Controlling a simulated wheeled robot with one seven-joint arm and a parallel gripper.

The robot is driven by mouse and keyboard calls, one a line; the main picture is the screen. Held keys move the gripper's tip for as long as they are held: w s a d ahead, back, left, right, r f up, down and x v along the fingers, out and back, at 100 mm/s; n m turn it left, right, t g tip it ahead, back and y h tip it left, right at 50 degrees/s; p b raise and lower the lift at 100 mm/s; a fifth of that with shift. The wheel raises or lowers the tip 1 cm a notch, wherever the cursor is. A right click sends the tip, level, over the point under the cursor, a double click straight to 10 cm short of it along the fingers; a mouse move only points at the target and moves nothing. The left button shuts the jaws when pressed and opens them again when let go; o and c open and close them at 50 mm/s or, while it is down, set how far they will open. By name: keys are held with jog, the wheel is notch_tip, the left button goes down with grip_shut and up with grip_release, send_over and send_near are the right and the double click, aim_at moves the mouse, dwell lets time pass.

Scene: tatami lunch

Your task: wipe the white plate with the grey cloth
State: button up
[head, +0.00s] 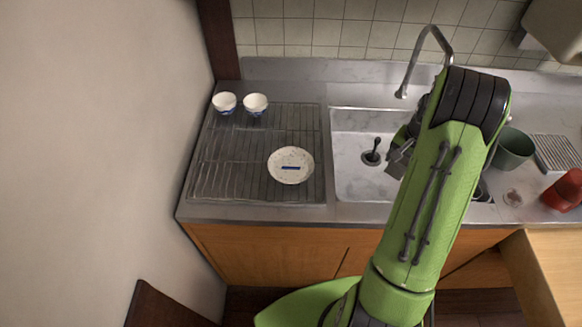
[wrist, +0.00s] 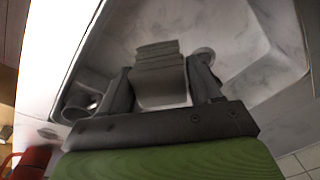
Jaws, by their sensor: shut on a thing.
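The white plate (head: 290,170) lies face up on the drying rack left of the sink, with a short dark blue bar across its middle. My gripper (wrist: 161,82) is shut on the folded grey cloth (wrist: 158,60), which shows between its fingers in the wrist view. In the head view my gripper (head: 398,158) is over the right part of the sink, right of and apart from the plate.
The ribbed drying rack (head: 225,178) also holds two small white cups (head: 255,103) at its back. The sink (head: 350,185) has a tall faucet (head: 408,75) behind it. A dark green bowl (head: 513,150) and a red object (head: 566,190) stand to the right. A wall borders the left.

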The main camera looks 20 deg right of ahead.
jog(key=n, duration=0.6)
jog(key=shift+s+a+y, duration=0.1)
jog(key=shift+a+y, duration=0.15)
jog(key=shift+y, duration=0.05)
jog(key=n, duration=0.4)
jog(key=shift+a+f+n+y+b, duration=0.1)
jog(key=shift+a+n+y+b, duration=0.05)
jog(key=shift+n+y+b, duration=0.2)
jog(key=n, duration=0.3)
jog(key=shift+a+g, duration=0.15)
jog(key=shift+g, duration=0.15)
jog(key=shift+s, duration=0.1)
